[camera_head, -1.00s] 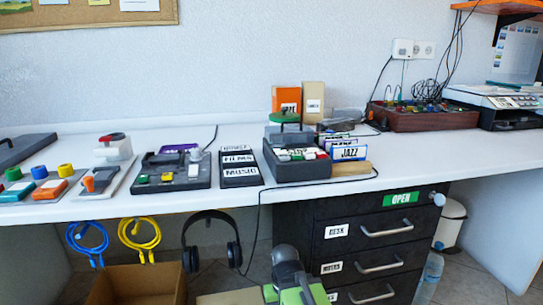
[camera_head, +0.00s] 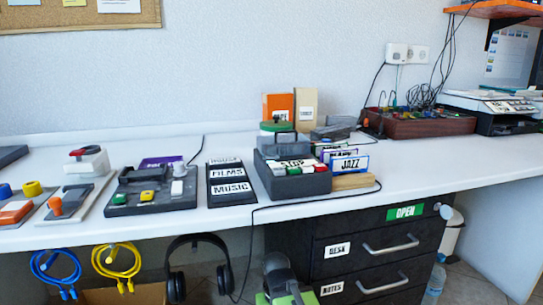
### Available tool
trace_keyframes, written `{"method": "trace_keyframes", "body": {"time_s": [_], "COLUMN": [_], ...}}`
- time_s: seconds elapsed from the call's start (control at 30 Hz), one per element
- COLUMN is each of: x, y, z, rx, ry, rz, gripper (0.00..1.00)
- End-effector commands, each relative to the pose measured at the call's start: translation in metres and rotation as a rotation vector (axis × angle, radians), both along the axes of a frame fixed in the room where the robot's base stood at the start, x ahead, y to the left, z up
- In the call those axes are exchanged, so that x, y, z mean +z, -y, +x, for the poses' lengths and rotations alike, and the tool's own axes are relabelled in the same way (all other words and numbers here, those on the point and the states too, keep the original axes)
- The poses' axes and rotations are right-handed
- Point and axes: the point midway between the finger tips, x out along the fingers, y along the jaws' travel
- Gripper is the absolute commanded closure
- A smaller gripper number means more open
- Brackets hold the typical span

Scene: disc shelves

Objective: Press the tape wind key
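I cannot tell which key is the wind key. The grey and green end of my arm (camera_head: 279,272) is low at the bottom edge, in front of the drawers and below the desk top, well apart from the machine. Its fingers cannot be made out.
A black panel labelled HOUSE, FILMS and MUSIC (camera_head: 231,182) and a dark key unit (camera_head: 150,195) stand left of the machine. A JAZZ case (camera_head: 350,164) stands right. A black cable crosses the desk's front edge (camera_head: 400,188). Dark drawers (camera_head: 345,225) stand below.

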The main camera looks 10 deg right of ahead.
Motion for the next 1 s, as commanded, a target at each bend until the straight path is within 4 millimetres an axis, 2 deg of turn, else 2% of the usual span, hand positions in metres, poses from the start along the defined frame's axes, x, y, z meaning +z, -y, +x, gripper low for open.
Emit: {"method": "trace_keyframes", "body": {"time_s": [0.03, 0.2, 1.0], "x": [0.0, 0.0, 0.0], "y": [0.0, 0.0, 0.0], "z": [0.0, 0.0, 0.0], "rx": [0.0, 0.0, 0.0], "ry": [0.0, 0.0, 0.0], "rz": [0.0, 0.0, 0.0], "gripper": [0.79, 1.0, 1.0]}}
